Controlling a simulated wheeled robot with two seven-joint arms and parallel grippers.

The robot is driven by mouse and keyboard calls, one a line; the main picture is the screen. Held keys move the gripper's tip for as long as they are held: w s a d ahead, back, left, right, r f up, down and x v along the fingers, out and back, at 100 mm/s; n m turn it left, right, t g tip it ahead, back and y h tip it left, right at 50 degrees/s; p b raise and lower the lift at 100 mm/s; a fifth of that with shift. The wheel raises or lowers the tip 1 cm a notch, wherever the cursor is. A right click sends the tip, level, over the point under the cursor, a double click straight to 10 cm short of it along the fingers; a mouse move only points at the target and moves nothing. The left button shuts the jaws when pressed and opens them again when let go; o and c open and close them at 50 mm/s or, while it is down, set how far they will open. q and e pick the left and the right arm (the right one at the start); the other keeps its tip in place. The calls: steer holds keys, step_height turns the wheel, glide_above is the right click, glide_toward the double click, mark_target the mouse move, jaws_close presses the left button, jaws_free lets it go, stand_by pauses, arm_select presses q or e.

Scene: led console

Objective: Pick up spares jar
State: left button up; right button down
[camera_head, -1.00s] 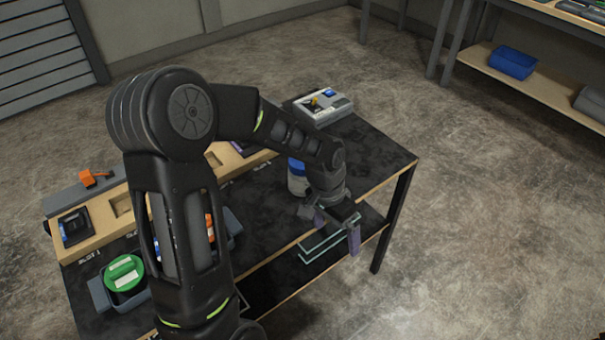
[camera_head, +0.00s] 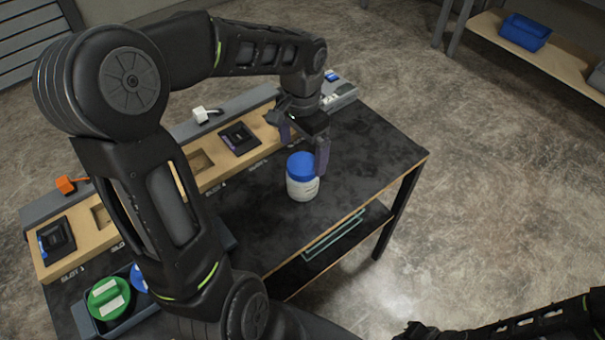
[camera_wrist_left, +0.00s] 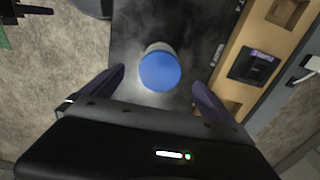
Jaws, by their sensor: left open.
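The spares jar (camera_head: 302,184) is a pale jar with a blue lid, standing upright on the dark table top. It also shows in the left wrist view (camera_wrist_left: 160,70), seen from above, with its lid between and beyond the two fingers. My left gripper (camera_head: 306,152) is open and empty, just above and behind the jar in the head view. In the left wrist view my left gripper (camera_wrist_left: 160,88) has its fingers apart on either side of the lid, and I see no contact.
A wooden slotted rack (camera_head: 205,160) with dark modules runs along the table's back. A grey tray (camera_head: 150,308) holds a green-lidded round item (camera_head: 108,298) and a blue one. A grey console (camera_head: 338,92) stands at the far end. The table around the jar is clear.

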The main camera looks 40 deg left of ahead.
mark_target(302, 163)
arm_select(q)
steer(key=shift+f, duration=0.1)
steer(key=shift+f, duration=1.25)
step_height(302, 163, down, 5)
steer(key=shift+f+p, duration=0.1)
steer(key=shift+p, duration=0.6)
steer(key=shift+c, duration=0.4)
steer(key=c, duration=1.6)
steer(key=shift+o, duration=0.2)
step_height(302, 163, up, 10)
steer(key=shift+r+b, duration=0.1)
steer(key=shift+b, duration=0.4)
